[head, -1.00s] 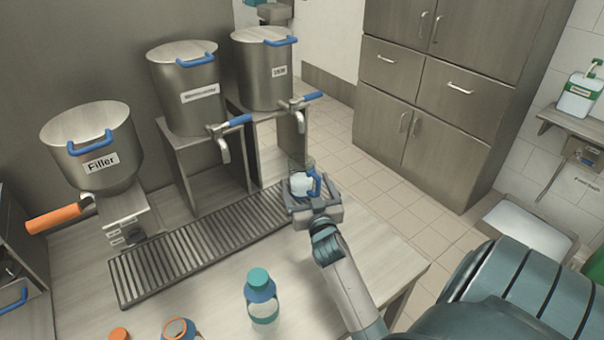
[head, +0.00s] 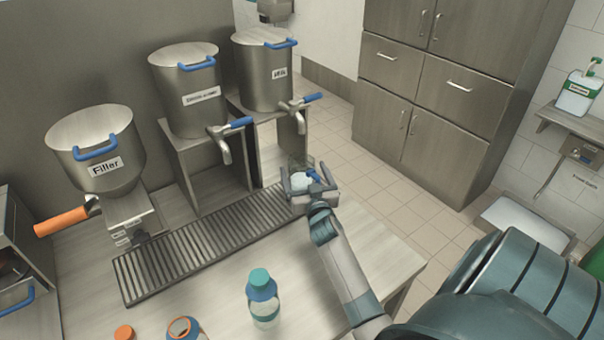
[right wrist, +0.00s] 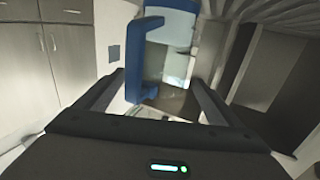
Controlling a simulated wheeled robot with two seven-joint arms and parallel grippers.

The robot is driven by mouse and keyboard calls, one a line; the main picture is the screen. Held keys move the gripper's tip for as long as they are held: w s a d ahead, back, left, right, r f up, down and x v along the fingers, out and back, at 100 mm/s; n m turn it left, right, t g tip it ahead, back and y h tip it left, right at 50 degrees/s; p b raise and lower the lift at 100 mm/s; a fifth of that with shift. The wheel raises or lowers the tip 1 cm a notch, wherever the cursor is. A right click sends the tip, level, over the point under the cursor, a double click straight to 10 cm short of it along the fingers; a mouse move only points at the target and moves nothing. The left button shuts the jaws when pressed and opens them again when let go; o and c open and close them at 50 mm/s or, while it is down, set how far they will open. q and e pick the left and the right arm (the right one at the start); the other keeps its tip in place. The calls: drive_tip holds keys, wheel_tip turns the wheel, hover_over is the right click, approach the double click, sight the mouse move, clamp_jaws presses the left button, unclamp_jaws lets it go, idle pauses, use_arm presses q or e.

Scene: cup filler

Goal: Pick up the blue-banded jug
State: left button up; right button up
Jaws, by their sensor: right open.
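The blue-banded jug (head: 300,182) is clear with whitish contents and a blue handle; it is at the far right end of the drip grate in the head view. In the right wrist view its blue band and handle (right wrist: 131,60) fill the upper middle. My right gripper (head: 308,177) is open at the jug, with a finger on each side of it in the head view. In the right wrist view the handle hangs between the two spread fingers (right wrist: 155,90). I cannot tell whether the fingers touch the jug. My left gripper is out of view.
The drip grate (head: 200,245) runs along the counter below the Filler pot (head: 95,150) and two tapped pots (head: 187,90) (head: 265,75). A teal-capped bottle (head: 263,305) and two orange-topped containers (head: 125,333) (head: 183,328) stand at the front. The counter's right part is clear.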

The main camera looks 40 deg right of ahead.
drive_tip(key=shift+w+d, duration=0.3)
drive_tip(key=shift+w, duration=0.35)
drive_tip(key=shift+c, duration=0.3)
drive_tip(key=c, duration=1.3)
drive_tip(key=shift+r, duration=0.85)
wheel_tip(320, 180, up, 3)
drive_tip(key=shift+f+b, duration=0.2)
drive_tip(key=shift+b, duration=0.35)
drive_tip(key=s+d+r, duration=0.1)
drive_tip(key=s+r, duration=0.1)
drive_tip(key=s, duration=0.1)
drive_tip(key=s+d+r+b, duration=0.1)
drive_tip(key=s+r, duration=0.1)
drive_tip(key=s, duration=0.2)
drive_tip(key=s+d+r+b, duration=0.1)
drive_tip(key=s+r, duration=0.1)
drive_tip(key=s, duration=0.2)
drive_tip(key=shift+s+r, duration=0.2)
drive_tip(key=shift+r, duration=0.2)
